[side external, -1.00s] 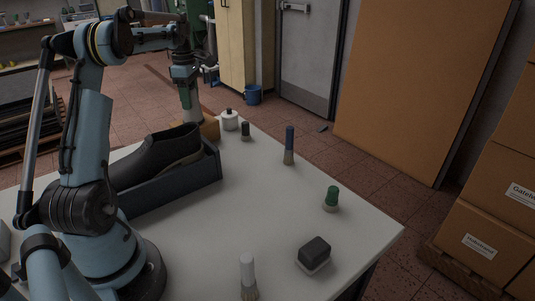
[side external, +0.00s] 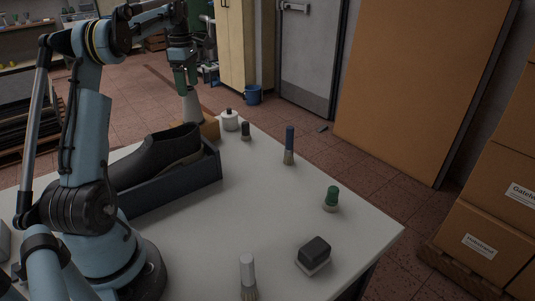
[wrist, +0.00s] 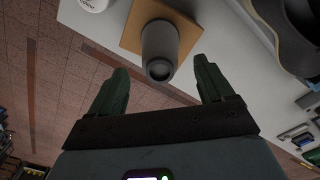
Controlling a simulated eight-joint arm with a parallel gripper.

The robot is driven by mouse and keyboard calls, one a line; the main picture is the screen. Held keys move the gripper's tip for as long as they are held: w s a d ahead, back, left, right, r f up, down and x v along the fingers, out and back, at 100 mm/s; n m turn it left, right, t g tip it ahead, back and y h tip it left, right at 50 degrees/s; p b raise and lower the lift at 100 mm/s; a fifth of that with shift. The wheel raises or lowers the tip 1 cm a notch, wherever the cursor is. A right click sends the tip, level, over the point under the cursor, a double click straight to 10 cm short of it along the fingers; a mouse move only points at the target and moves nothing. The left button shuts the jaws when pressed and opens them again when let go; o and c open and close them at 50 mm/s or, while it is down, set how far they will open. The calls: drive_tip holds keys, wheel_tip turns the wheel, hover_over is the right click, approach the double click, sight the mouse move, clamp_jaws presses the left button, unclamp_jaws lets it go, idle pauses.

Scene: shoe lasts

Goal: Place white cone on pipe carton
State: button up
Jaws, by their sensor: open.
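The white cone (side external: 192,107) is a pale grey-white tapered piece. It stands upright on the brown pipe carton (side external: 211,128), at the far end of the table behind the black shoe. In the wrist view the cone (wrist: 160,42) shows its narrow round end toward the camera, with the flat brown carton (wrist: 135,36) around its base. My gripper (side external: 186,86) is above the cone. In the wrist view its green fingers (wrist: 161,68) are spread apart on either side of the cone, clear of it. The cone's far side is hidden.
A black shoe (side external: 160,158) lies in a dark tray (side external: 185,191) beside the carton. A white pot (side external: 230,120), a small dark-topped piece (side external: 245,131), a blue-handled brush (side external: 289,146), a green-topped piece (side external: 332,198) and a dark block (side external: 314,252) stand on the table. The table's middle is clear.

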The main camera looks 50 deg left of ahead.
wheel_tip(320, 180, up, 7)
drive_tip(key=w+d+r+m+t+y, duration=0.1)
drive_tip(key=w+d+m+t, duration=0.1)
drive_tip(key=d+m, duration=0.6)
drive_tip(key=w+d+m+t, duration=0.1)
drive_tip(key=w+d+m, duration=0.3)
drive_tip(key=d, duration=0.8)
drive_tip(key=s+d+f+m+t, duration=0.2)
drive_tip(key=s+d+f+m, duration=0.3)
drive_tip(key=d, duration=0.4)
drive_tip(key=s+d+f+m+t+h, duration=0.1)
drive_tip(key=s+d+f+m+t, duration=0.1)
drive_tip(key=s+d+f+m, duration=0.4)
drive_tip(key=d+m, duration=0.3)
drive_tip(key=m, duration=0.1)
drive_tip(key=shift+d+f, duration=0.25)
drive_tip(key=shift+f, duration=0.15)
